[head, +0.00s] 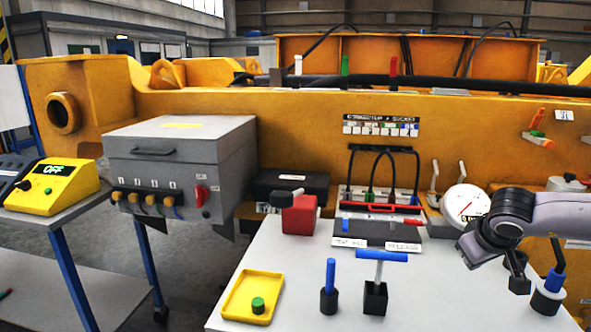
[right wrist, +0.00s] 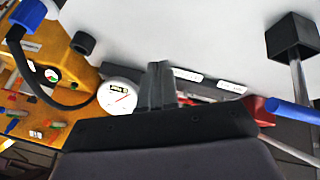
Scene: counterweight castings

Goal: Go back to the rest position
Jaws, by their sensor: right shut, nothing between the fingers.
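My right gripper (head: 518,280) comes in from the right in the head view and hangs over the right part of the white table (head: 265,265). It is shut and empty. In the right wrist view its closed fingers (right wrist: 158,85) point toward the white table top, with the dial gauge (right wrist: 118,97) just to their left. In the head view the white dial gauge (head: 465,203) stands behind and left of the gripper. My left gripper is not in view.
A blue T-handle tool in a black block (head: 375,299), a blue peg holder (head: 329,299) and a yellow tray (head: 240,310) stand at the table's front. A black holder with a blue-handled item (head: 548,295) is close right of my gripper. A grey box (head: 180,160) stands left.

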